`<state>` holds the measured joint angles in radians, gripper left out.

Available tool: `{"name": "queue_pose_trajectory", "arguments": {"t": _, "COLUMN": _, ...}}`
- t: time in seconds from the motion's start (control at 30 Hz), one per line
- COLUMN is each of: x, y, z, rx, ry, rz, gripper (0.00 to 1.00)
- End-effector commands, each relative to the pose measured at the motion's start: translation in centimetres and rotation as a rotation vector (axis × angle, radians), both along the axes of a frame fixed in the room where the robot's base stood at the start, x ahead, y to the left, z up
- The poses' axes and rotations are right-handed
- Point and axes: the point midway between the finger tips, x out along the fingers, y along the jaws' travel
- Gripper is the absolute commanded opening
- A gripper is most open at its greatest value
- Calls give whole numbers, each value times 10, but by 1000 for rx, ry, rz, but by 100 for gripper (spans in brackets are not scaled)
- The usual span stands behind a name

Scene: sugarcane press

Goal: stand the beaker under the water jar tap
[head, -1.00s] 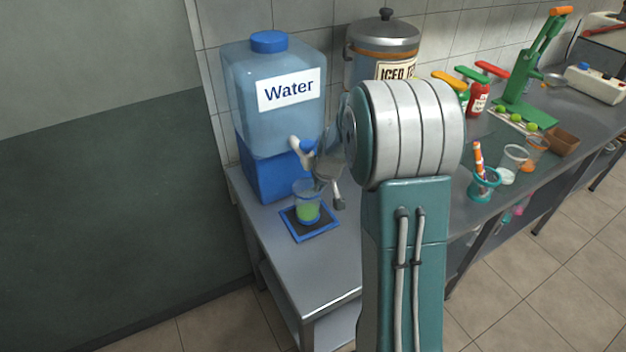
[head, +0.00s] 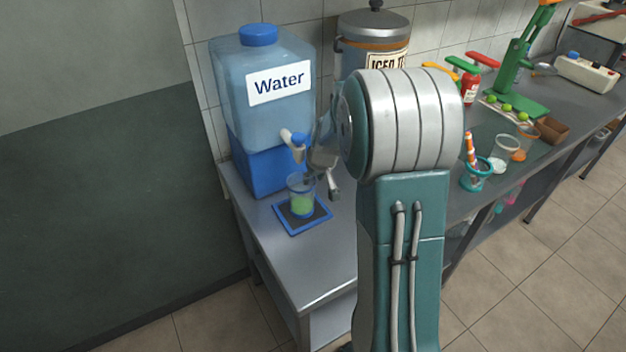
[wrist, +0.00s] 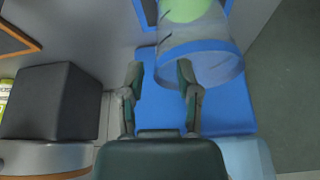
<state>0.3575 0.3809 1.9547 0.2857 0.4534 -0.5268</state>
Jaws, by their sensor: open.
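The beaker (head: 302,203) is clear with green in its lower part. It stands upright on a blue-edged dark mat (head: 291,224), below the tap (head: 297,140) of the water jar (head: 255,110) in the head view. I cannot tell if it is exactly under the spout. My gripper (head: 322,184) is just right of the beaker, partly hidden by my arm. In the wrist view my gripper (wrist: 160,82) has its fingers apart with nothing between them. The beaker (wrist: 205,62) shows beyond the right finger, which overlaps its rim in the picture. Contact cannot be told.
The jar's blue base (wrist: 225,115) is close by in the wrist view. An iced tea urn (head: 374,45) stands right of the jar. The front of the metal table (head: 308,268) is clear.

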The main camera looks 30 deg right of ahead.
Motion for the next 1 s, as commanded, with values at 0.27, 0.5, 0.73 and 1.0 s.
{"name": "queue_pose_trajectory", "arguments": {"t": 0.27, "x": -22, "y": 0, "z": 56, "rx": -2, "ry": -5, "rz": -1, "gripper": 43}}
{"name": "queue_pose_trajectory", "arguments": {"t": 0.5, "x": -36, "y": 0, "z": 91, "rx": -2, "ry": -2, "rz": -1, "gripper": 43}}
{"name": "queue_pose_trajectory", "arguments": {"t": 0.73, "x": -48, "y": 12, "z": 109, "rx": -3, "ry": -7, "rz": 6, "gripper": 43}}
{"name": "queue_pose_trajectory", "arguments": {"t": 1.0, "x": -115, "y": 85, "z": 159, "rx": -12, "ry": -39, "rz": 40, "gripper": 43}}
